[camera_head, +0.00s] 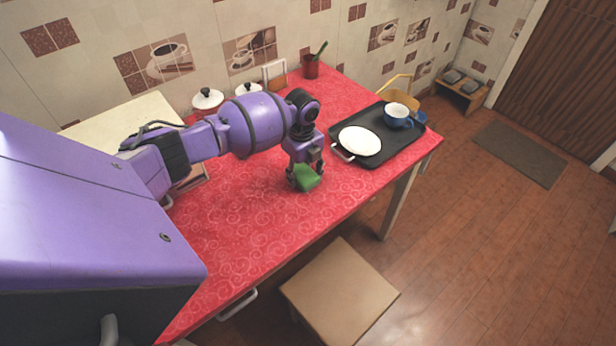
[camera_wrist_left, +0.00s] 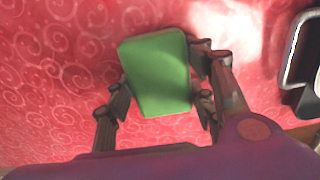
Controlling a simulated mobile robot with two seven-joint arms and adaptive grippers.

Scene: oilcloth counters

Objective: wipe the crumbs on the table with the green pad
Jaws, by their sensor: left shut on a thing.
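My left gripper (camera_head: 304,176) is shut on the green pad (camera_head: 309,179), low over the red patterned table (camera_head: 245,225). In the left wrist view the green pad (camera_wrist_left: 157,73) sits between the two fingers of the gripper (camera_wrist_left: 160,92). I cannot tell whether the pad touches the cloth. No crumbs can be made out on the red cloth in either view. My right gripper is not in view.
A black tray (camera_head: 404,146) with a white plate (camera_head: 360,141) and a blue cup (camera_head: 397,115) lies right of the pad. White pots (camera_head: 207,100) and a red holder (camera_head: 310,67) stand at the back. A stool (camera_head: 340,290) stands in front. The cloth left of the pad is clear.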

